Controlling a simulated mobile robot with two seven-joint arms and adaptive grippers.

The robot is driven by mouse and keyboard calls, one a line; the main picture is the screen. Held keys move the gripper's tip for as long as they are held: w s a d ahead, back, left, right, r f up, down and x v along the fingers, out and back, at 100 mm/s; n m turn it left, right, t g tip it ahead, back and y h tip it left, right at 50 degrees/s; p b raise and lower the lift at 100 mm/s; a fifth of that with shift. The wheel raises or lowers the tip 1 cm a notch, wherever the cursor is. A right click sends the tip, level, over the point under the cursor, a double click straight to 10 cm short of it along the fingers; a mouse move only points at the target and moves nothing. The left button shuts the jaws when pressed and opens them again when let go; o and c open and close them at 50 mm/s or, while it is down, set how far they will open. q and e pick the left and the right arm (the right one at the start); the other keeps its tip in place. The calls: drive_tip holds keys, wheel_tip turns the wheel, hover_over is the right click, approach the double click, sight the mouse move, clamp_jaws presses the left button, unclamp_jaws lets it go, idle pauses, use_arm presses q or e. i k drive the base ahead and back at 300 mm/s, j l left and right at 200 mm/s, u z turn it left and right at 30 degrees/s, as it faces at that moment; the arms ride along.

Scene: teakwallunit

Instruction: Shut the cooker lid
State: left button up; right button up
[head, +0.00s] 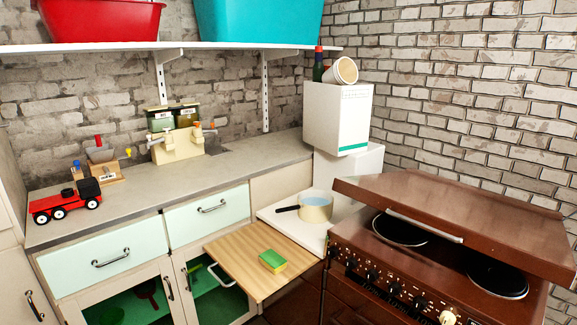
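The brown cooker (345,250) stands at the right in the head view. Its brown lid (450,205) is partly open, at a low slant over the hob, with its front edge raised above the cooktop. A pale metal handle strip (425,226) runs along the lid's front edge. Two dark hotplates, a left one (400,230) and a right one (498,281), show below that edge. The rear of the hob is hidden under the lid. Neither of my grippers is in view.
A pan (316,207) stands on a white surface just left of the cooker. A pulled-out wooden board (235,263) holds a sponge (272,261). A white box (338,118) stands behind. Several knobs (395,289) line the cooker front. The visible hotplates are bare.

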sight(529, 237)
drive_tip(key=z, duration=0.5)
drive_tip(key=l+z, duration=0.2)
drive_tip(key=z, duration=0.15)
drive_tip(key=i+l+z, duration=0.1)
drive_tip(key=z, duration=0.3)
drive_tip(key=i+l+z, duration=0.1)
drive_tip(key=z, duration=0.25)
drive_tip(key=i+l, duration=0.1)
drive_tip(key=i, duration=0.1)
